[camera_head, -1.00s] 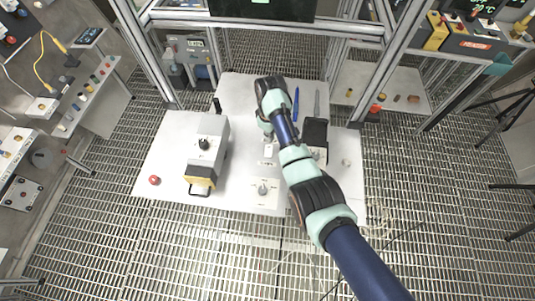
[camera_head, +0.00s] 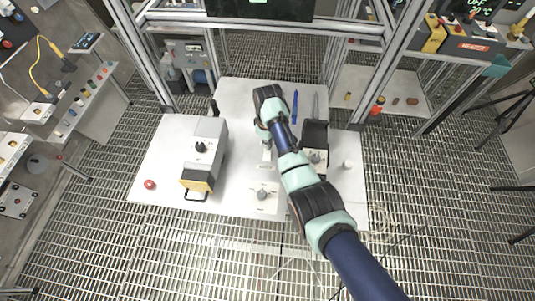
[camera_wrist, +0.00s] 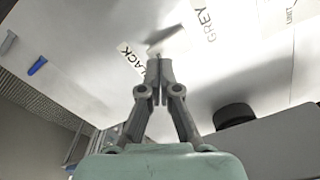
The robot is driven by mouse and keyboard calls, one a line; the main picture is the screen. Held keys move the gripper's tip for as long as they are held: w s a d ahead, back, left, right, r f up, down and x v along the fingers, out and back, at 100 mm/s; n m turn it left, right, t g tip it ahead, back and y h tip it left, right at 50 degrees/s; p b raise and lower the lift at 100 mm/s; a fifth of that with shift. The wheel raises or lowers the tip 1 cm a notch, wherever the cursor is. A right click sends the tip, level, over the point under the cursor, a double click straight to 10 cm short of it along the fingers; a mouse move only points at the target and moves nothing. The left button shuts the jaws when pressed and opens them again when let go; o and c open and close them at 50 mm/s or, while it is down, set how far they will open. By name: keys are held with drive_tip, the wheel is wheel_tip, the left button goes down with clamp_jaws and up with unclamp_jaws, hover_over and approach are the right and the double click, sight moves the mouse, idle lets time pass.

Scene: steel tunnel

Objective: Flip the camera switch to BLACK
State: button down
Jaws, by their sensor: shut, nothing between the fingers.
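In the wrist view, a white panel (camera_wrist: 90,20) carries a black-lettered label ending in "ACK" (camera_wrist: 131,60), its start hidden, and a "GREY" label (camera_wrist: 207,25). My gripper (camera_wrist: 159,64) is shut and empty, its tips right beside the "ACK" label. A small thin piece shows at the tips, with a dark grey shape (camera_wrist: 166,35) just beyond; I cannot tell whether either is the switch lever or a shadow, or whether the tips touch it. In the head view, my arm hangs over the middle of the white table (camera_head: 165,145) and largely hides my gripper.
A grey box with a black knob (camera_head: 201,147) stands left of my arm, a red button (camera_head: 149,184) further left. A knob plate (camera_head: 262,196) lies at the front. A black-topped device (camera_head: 315,135) and blue tool (camera_head: 295,105) are close on the right.

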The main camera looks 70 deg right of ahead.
drive_tip(key=shift+f+b, duration=0.8)
drive_tip(key=shift+f, duration=0.45)
idle(1.1)
drive_tip(key=shift+r, duration=0.1)
wheel_tip(320, 180, up, 7)
drive_tip(key=p, duration=0.7)
idle(0.4)
